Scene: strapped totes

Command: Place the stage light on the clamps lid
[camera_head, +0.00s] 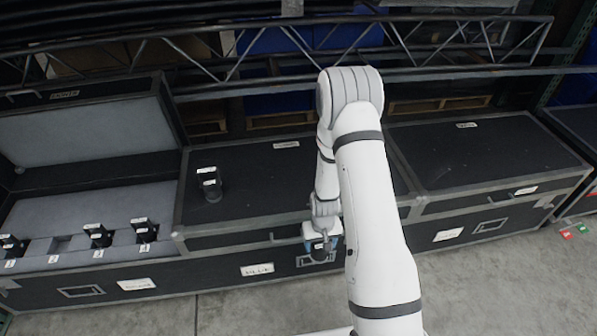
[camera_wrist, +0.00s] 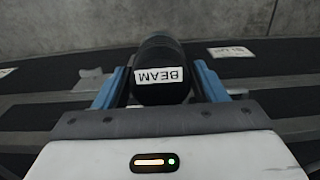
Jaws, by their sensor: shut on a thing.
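My gripper (camera_head: 321,243) is in front of the middle case's front edge. In the wrist view, its blue fingers are shut on a black, rounded stage light (camera_wrist: 165,58) with a white label reading BEAM, upside down in the picture. In the head view the light is small and partly hidden by my gripper. Another black light (camera_head: 209,184) stands upright on the left part of the middle case's closed lid (camera_head: 260,180). The right case has a closed, bare lid (camera_head: 480,158). The lid labels are too small to read, so I cannot tell which is the clamps lid.
At left, an open case (camera_head: 60,205) holds black lights in a grey foam insert with numbered slots; one slot (camera_head: 60,243) is empty. Its raised lid (camera_head: 85,125) stands behind. A metal truss (camera_head: 240,68) runs along the back. Grey floor (camera_head: 240,308) lies in front.

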